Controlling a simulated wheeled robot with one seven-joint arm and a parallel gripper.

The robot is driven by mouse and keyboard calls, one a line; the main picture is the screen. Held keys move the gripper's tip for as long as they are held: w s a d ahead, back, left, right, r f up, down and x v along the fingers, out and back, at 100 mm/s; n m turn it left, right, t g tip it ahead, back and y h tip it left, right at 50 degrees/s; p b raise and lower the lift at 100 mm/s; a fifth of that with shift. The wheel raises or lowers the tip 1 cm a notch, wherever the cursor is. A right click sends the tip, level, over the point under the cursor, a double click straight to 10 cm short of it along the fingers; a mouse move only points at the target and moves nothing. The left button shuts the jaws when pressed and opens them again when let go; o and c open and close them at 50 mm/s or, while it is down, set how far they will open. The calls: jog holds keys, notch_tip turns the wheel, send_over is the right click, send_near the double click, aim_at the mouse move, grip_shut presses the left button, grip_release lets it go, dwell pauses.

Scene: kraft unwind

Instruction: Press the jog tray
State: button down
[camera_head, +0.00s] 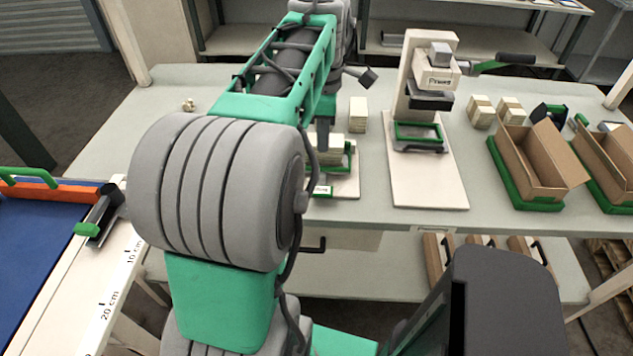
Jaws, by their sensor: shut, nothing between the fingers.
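What looks like the jog tray (349,158) stands on the bench just right of my arm, with green edges on a pale base plate that has a small label at its front. A stack of pale sheets or cards (334,143) sits in it. My arm hides its left part. My gripper (323,137) points down at the stack, shut and empty, and is partly hidden behind my arm. I cannot tell whether the fingertips touch the stack.
A press (428,75) with a green-framed bed and a green-and-black lever stands to the right. A pale block stack (358,114) is behind the tray. Open cardboard boxes (538,160) sit in green trays further right. A blue cutting table (38,245) is at left.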

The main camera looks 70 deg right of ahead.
aim_at(322, 191)
notch_tip(322, 191, down, 14)
jog(key=shift+p, duration=0.6)
